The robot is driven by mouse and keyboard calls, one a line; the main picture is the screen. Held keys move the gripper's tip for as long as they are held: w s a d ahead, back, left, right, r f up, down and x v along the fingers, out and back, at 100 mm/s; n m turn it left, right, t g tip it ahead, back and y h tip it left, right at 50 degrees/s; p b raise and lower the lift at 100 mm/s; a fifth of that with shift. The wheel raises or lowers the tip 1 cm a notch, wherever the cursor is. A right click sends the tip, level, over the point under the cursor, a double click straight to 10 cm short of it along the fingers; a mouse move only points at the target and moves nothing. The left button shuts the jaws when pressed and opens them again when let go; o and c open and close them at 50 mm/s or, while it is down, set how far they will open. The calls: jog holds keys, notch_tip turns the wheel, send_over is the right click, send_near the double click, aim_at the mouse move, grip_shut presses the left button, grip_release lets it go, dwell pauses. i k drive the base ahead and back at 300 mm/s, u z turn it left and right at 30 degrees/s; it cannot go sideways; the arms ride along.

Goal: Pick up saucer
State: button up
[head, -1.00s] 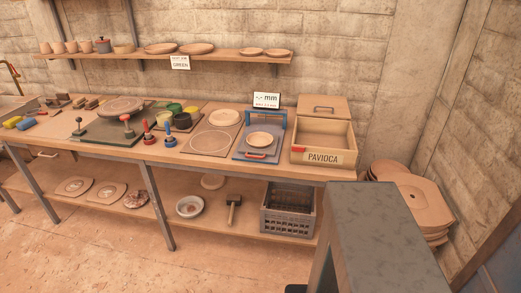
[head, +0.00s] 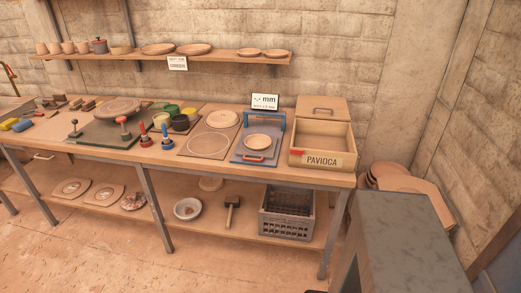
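A small round clay dish that looks like a saucer (head: 258,142) lies on the blue gauge stand (head: 240,157) on the workbench. A similar flat disc (head: 222,120) lies on the board left of it. Two small dishes (head: 248,53) sit at the right end of the wall shelf; I cannot tell which piece is the saucer meant. My gripper is not in view.
A banding wheel (head: 108,109) and colour pots stand further left. Below, the lower shelf holds a grey crate (head: 287,221), a mallet (head: 231,212) and a bowl (head: 187,208). Stacked boards (head: 415,186) lean at right.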

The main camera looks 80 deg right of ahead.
aim_at(256, 142)
jog(key=u, duration=1.55)
jog(key=k, duration=0.1)
jog(key=z, duration=1.95)
jog(key=i, duration=1.1)
jog(key=z, duration=3.2)
jog(key=i, duration=0.1)
jog(key=u, duration=2.05)
